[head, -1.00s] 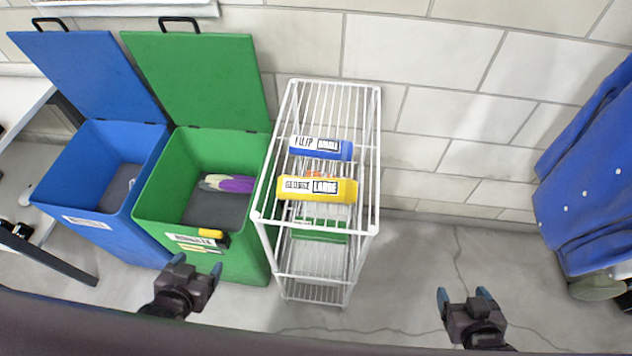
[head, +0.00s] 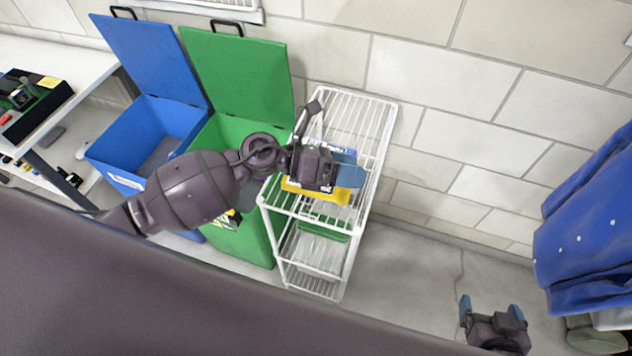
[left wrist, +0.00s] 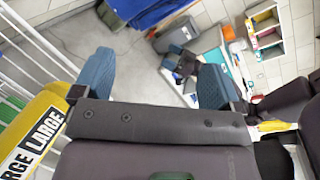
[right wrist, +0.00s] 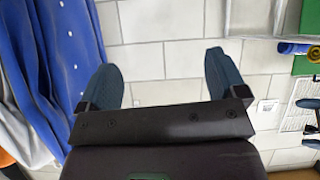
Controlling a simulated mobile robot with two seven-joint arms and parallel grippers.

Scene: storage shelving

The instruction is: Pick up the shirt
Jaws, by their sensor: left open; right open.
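A blue shirt (head: 590,225) with white buttons hangs at the right edge of the head view, cut off by the frame. It also shows at the left of the right wrist view (right wrist: 75,50). My right gripper (head: 491,308) is open and empty, below and left of the shirt in the head view. My left gripper (head: 347,167) is open over the shelf rack, far left of the shirt, and hides part of the rack's labels. It appears empty in the left wrist view (left wrist: 155,78).
A white wire rack (head: 380,125) with a yellow label (head: 320,191) stands mid-view. A green bin (head: 245,240) and a blue bin (head: 120,180) have open lids. A white table (head: 90,68) is far left. Floor between rack and shirt is clear.

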